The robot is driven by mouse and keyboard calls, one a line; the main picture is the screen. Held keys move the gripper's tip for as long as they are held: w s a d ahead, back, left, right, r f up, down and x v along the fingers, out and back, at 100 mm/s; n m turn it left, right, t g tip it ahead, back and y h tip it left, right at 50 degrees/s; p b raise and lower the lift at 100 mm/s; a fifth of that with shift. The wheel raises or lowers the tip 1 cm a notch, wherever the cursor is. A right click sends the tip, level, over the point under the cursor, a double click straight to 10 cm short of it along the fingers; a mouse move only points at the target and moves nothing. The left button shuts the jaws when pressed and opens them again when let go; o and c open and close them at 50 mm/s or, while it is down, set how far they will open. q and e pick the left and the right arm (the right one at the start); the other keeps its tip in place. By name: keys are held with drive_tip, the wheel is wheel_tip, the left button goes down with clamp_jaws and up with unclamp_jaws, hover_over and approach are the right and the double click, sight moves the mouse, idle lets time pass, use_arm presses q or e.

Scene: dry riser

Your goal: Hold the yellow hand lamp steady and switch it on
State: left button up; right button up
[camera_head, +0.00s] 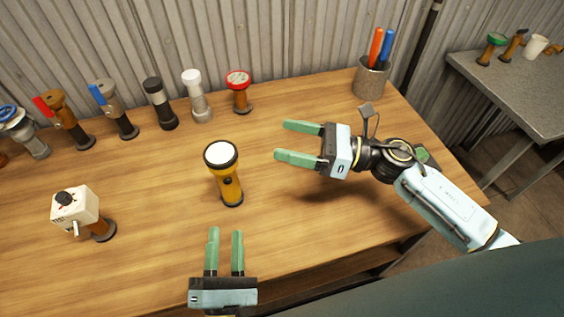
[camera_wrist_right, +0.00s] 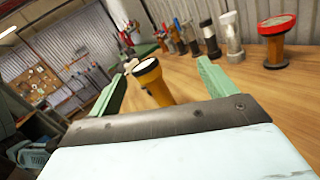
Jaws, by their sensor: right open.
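The yellow hand lamp (camera_head: 229,185) stands upright on the wooden table, its black-rimmed white lens facing up. A small dark switch shows on its side. My right gripper (camera_head: 279,141) is to the right of the lamp, open and empty, with its green fingers pointing at it. In the right wrist view the lamp (camera_wrist_right: 154,82) shows between the two fingers, beyond their tips. My left gripper (camera_head: 225,231) is at the table's front edge, below the lamp in the picture. Its fingers point toward the lamp, apart from each other with nothing between them.
Several valves and fittings stand in a row along the back, including a red-topped one (camera_head: 238,91) and a white-topped one (camera_head: 196,95). A white box-like fitting (camera_head: 75,207) stands at the left. A metal cup (camera_head: 370,80) with pens is at the back right. The table around the lamp is clear.

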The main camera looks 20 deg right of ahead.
sight(213, 158)
drive_tip(key=s+a+f+n+g, duration=0.1)
drive_tip(key=s+a+f+n, duration=0.2)
drive_tip(key=a, duration=0.1)
drive_tip(key=shift+h, duration=0.4)
drive_tip(key=x, duration=1.2)
drive_tip(key=shift+a+r, duration=0.1)
drive_tip(key=shift+a, duration=0.3)
drive_tip(key=shift+c, duration=0.3)
drive_tip(key=c, duration=1.2)
use_arm(q)
clamp_jaws()
drive_tip(key=shift+d, duration=0.15)
drive_tip(key=shift+f, duration=0.1)
